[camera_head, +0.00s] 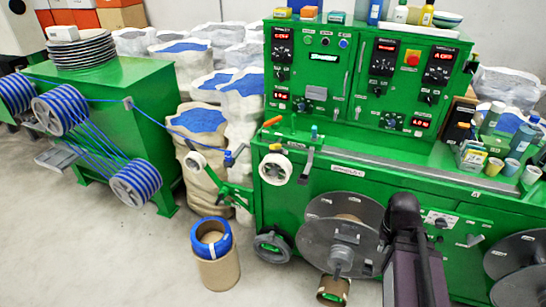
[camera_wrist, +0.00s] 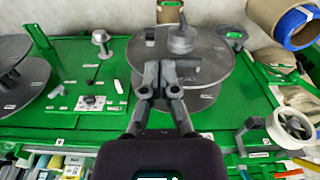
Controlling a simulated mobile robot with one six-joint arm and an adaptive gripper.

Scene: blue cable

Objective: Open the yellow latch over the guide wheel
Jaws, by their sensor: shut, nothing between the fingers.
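The white guide wheel (camera_head: 275,168) sits on the front left of the green machine; in the wrist view it is at the right edge (camera_wrist: 292,127). An orange-red handle (camera_head: 272,121) stands above it in the head view. I cannot clearly make out a yellow latch; a small yellowish part near the wheel is too small to tell. My gripper (camera_wrist: 161,66) is shut and empty, its fingers together in front of the large grey reel in the wrist view, well apart from the guide wheel. In the head view my arm hides the fingers.
The grey reel (camera_head: 330,232) and a second reel (camera_head: 518,268) are on the machine front. Blue cable (camera_head: 60,108) runs from the left stand. A cardboard drum with a blue roll (camera_head: 215,265) stands on the floor. Bottles and cups crowd the right side.

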